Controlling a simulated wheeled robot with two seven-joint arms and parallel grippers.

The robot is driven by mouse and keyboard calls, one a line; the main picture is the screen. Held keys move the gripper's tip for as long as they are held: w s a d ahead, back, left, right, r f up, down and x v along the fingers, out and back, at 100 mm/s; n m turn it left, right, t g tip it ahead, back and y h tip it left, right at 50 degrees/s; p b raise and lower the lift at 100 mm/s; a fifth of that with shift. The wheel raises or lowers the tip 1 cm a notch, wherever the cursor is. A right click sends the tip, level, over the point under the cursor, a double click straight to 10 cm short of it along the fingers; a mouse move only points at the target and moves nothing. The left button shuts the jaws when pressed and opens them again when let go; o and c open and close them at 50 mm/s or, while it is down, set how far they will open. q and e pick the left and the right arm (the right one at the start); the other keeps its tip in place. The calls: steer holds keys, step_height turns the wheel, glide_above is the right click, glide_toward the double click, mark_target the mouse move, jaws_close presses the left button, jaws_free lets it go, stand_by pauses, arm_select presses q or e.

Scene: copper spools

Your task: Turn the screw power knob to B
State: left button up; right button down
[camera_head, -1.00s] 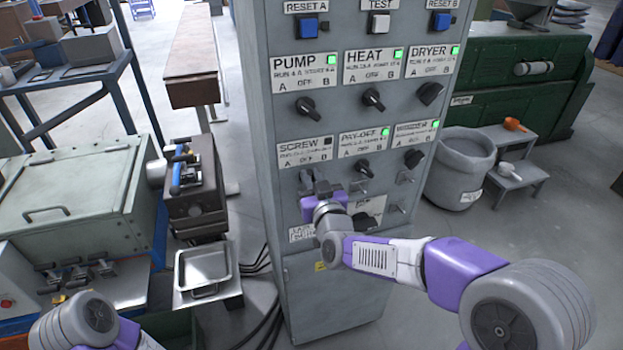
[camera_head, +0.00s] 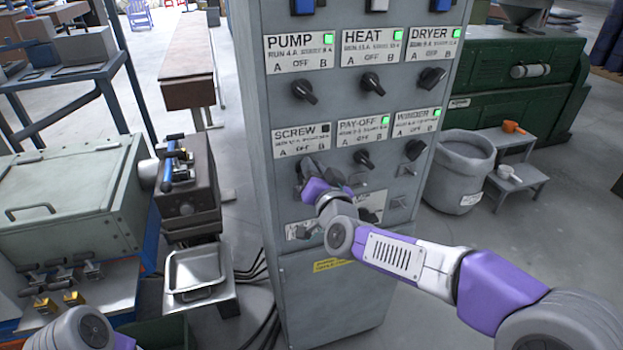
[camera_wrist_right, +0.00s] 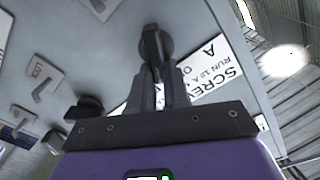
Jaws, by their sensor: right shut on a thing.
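The screw power knob, a dark knob, sits under the white SCREW label (camera_head: 301,140) on the grey control cabinet; the label's lamp is dark. In the right wrist view the knob (camera_wrist_right: 153,45) is between my right gripper's fingertips (camera_wrist_right: 156,75). My right gripper (camera_head: 307,166) is shut on it in the head view and covers most of it, so I cannot tell which letter it points to. The SCREW label (camera_wrist_right: 222,75) appears turned in the wrist view. My left arm shows at the lower left, but its gripper is out of view.
Neighbouring knobs are close: the pay-off knob (camera_head: 364,158) to the right and the pump knob (camera_head: 305,91) above. The other labelled lamps are green. A metal tray (camera_head: 197,274) stands left of the cabinet, a grey bin (camera_head: 460,172) right of it.

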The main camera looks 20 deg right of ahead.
steer(key=shift+d+f+m+b, duration=0.1)
steer(key=shift+d+m+b, duration=0.15)
steer(key=shift+m+b, duration=1.1)
steer(key=shift+m, duration=0.25)
steer(key=c, duration=1.4)
jaws_free()
steer(key=o, duration=0.3)
steer(key=shift+w, duration=0.15)
